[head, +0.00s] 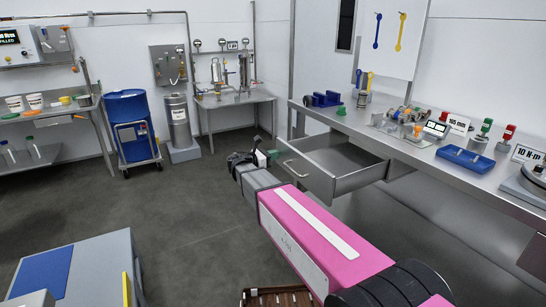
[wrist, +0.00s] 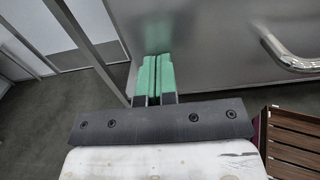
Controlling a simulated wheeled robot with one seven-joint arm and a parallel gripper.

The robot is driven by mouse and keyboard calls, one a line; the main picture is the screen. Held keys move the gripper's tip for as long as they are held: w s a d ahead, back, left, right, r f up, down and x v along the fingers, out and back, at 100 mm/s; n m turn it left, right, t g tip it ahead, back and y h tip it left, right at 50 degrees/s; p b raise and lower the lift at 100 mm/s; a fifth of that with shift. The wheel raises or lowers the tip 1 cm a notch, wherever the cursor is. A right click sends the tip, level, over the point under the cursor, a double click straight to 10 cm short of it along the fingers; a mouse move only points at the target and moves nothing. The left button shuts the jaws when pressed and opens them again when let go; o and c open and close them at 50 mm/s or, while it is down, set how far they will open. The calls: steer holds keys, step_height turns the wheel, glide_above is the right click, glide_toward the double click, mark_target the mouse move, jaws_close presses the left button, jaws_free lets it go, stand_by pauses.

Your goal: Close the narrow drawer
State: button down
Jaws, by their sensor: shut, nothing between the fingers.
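The narrow drawer (head: 308,183) is a grey metal drawer pulled well out from under the right-hand workbench, and its inside looks empty. Its curved bar handle (head: 294,169) is on the front panel. In the wrist view the grey front panel (wrist: 215,45) fills the upper middle, with the handle (wrist: 292,52) at the right. My gripper (head: 271,155) is by the far left end of the drawer front. Its green fingers (wrist: 152,78) are shut together, empty, pointing at the panel left of the handle. I cannot tell whether they touch it.
The workbench (head: 440,165) carries a blue tray (head: 466,160), valves and signs above the drawer. A blue barrel (head: 129,115) on a trolley stands at the back left. A grey-and-blue unit (head: 85,265) is at the front left. The floor (head: 190,205) between is clear.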

mark_target(326, 148)
steer(key=x, duration=2.9)
steer(key=shift+d, duration=0.2)
